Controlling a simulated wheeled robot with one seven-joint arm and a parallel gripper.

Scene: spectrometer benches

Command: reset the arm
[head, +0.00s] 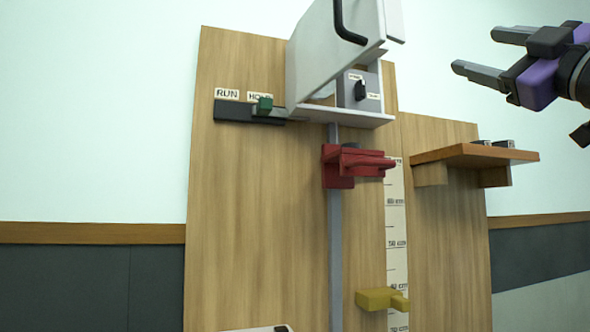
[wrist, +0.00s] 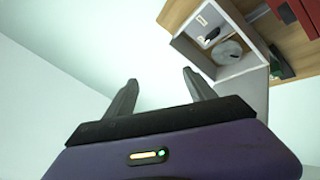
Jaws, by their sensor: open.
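My gripper (head: 482,53) is at the upper right of the head view, in front of the pale wall, with its two grey fingers apart and nothing between them. It points left, toward the wooden panel, and touches nothing. In the wrist view my gripper (wrist: 160,92) also shows open and empty, with only pale wall between the fingertips. The white box (wrist: 228,60) lies beyond the right finger there, with its open side showing a switch and a round clear part.
A wooden shelf (head: 470,155) juts out below my gripper.

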